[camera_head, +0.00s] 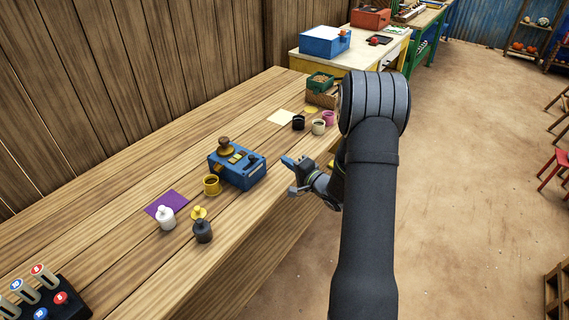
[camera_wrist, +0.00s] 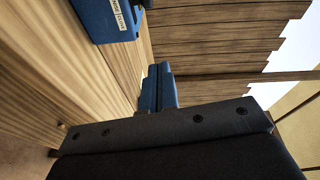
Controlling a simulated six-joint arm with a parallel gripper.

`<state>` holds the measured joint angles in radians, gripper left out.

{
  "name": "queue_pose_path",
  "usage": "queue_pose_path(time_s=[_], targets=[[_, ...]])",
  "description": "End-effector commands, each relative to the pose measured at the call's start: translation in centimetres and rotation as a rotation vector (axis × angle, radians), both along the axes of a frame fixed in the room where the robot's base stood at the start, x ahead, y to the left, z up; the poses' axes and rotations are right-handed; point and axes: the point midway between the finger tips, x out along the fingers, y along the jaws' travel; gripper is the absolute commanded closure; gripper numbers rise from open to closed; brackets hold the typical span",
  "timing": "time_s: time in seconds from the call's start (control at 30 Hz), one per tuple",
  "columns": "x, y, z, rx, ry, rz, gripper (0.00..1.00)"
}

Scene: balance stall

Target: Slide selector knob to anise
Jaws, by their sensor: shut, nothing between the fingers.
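A blue box (camera_head: 238,178) stands on the wooden bench, with a brown round knob on top (camera_head: 224,145), yellow plates and a small dark part on its upper face. I cannot tell which part is the selector knob or which mark is anise. In the wrist view a blue body with a white label (camera_wrist: 118,14) shows at the top, cut off by the edge; the label is too small to read surely. My gripper (camera_head: 288,162) is to the right of the box near the bench's front edge, apart from it. Its blue fingers (camera_wrist: 158,86) are together and empty.
A yellow cup (camera_head: 212,185) stands just left of the box. Several small cups, including a black one (camera_head: 298,123), stand beyond my gripper.

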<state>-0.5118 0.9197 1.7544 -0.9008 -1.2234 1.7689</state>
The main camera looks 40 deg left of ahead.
Motion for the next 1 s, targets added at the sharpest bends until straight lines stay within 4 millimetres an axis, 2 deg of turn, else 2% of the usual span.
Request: queue_pose_path(time_s=[0.1,0.33,0.43,0.6,1.0], targets=[[0.4,2.7,-0.1,0.000,-0.003,0.004,1.00],[1.6,7.4,-0.3,0.000,-0.003,0.002,1.00],[0.0,8.0,-0.6,-0.001,0.000,0.003,1.00],[-1.5,8.7,-0.9,-0.002,-0.002,0.001,1.00],[-1.9,8.9,-1.0,-0.001,-0.003,-0.001,1.00]])
